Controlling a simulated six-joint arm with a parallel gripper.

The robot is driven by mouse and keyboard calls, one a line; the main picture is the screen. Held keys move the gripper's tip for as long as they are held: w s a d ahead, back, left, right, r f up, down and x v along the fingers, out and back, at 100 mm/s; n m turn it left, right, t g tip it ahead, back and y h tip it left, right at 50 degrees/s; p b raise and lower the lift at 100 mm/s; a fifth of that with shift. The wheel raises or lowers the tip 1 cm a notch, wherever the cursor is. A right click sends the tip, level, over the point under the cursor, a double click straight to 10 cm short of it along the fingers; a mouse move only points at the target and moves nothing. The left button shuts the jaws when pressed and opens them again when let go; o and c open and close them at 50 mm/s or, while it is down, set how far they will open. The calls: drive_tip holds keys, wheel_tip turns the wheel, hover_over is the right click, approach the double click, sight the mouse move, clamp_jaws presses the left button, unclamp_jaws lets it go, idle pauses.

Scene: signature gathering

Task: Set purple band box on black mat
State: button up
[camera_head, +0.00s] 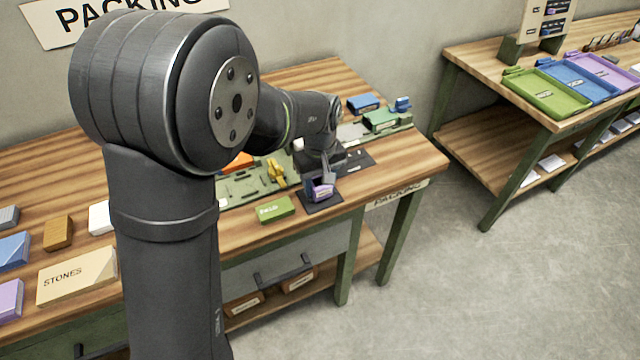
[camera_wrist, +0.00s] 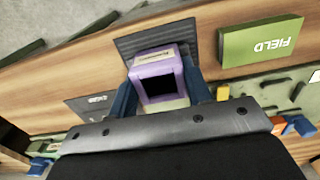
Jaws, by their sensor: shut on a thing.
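The purple band box (camera_head: 321,187) is purple with a pale body and a dark square opening. It also shows in the wrist view (camera_wrist: 153,58), between the two blue fingers of my gripper (camera_wrist: 160,88). My gripper is shut on it. In the head view my gripper (camera_head: 322,170) reaches down at the table's front edge. The black mat (camera_head: 317,206) lies under the box there. In the wrist view the mat (camera_wrist: 178,36) shows around the box's far end. I cannot tell whether the box touches the mat.
A green FIELD box (camera_head: 276,209) lies left of the mat, close to the front edge. A second dark mat (camera_head: 358,159) lies behind to the right. A yellow piece (camera_head: 276,173) stands on a green board behind. Blue and green items sit at the table's back right.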

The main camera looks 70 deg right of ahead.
sight(320, 181)
drive_tip(key=shift+f, duration=0.4)
drive_tip(key=shift+f, duration=0.15)
drive_tip(key=o, duration=1)
wheel_tip(320, 181, up, 12)
drive_tip(key=shift+r, duration=0.15)
